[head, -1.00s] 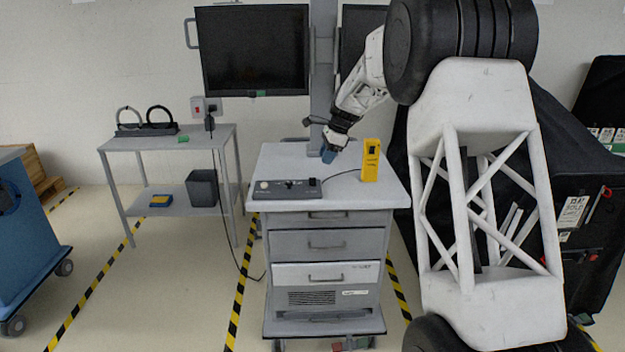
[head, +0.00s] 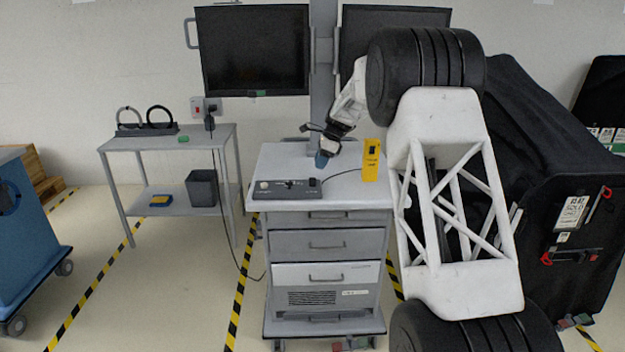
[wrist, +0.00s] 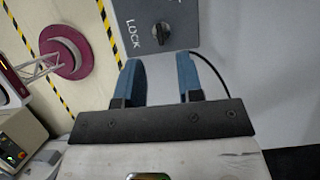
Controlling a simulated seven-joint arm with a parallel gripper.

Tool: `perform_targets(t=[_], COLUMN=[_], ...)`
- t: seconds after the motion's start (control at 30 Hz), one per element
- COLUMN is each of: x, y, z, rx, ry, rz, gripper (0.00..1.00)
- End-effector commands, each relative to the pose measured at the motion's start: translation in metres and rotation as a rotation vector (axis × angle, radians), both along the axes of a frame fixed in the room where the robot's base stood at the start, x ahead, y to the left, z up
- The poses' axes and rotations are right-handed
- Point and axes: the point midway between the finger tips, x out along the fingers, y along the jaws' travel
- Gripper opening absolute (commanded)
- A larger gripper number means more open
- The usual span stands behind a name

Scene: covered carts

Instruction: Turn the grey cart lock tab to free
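The grey cart (head: 330,245) stands in the middle of the head view, with a dark control box (head: 262,195) on its top. In the wrist view the box (wrist: 185,18) carries the word LOCK and a small black turning tab (wrist: 160,34). The tab also shows small in the head view (head: 290,184); which way it points I cannot tell. My gripper (wrist: 161,72) is open, with two blue fingers apart and nothing between them. The tab is ahead of the fingertips, roughly between them, not touched. In the head view my gripper (head: 321,160) is above the cart top, behind and right of the box.
A yellow box (head: 371,160) stands on the cart top, right of my gripper, with a cable to the control box. Two monitors (head: 254,50) rise behind. A side table (head: 165,143) is left, a blue cart (head: 25,240) far left, a black covered cart (head: 560,190) right.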

Motion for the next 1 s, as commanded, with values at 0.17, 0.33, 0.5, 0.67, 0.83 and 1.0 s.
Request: perform_targets(t=[0.17, 0.33, 0.5, 0.67, 0.83, 1.0], x=[0.0, 0.0, 0.0, 0.0, 0.0, 0.0], y=[0.005, 0.012, 0.019, 0.026, 0.029, 0.029], z=[-0.011, -0.028, -0.048, -0.061, -0.069, -0.07], rx=[0.0, 0.0, 0.0, 0.0, 0.0, 0.0], ry=[0.002, 0.001, 0.002, 0.001, 0.0, 0.0], rz=[0.001, 0.0, 0.0, 0.0, 0.0, 0.0], gripper=[0.34, 0.34, 0.34, 0.34, 0.34, 0.34])
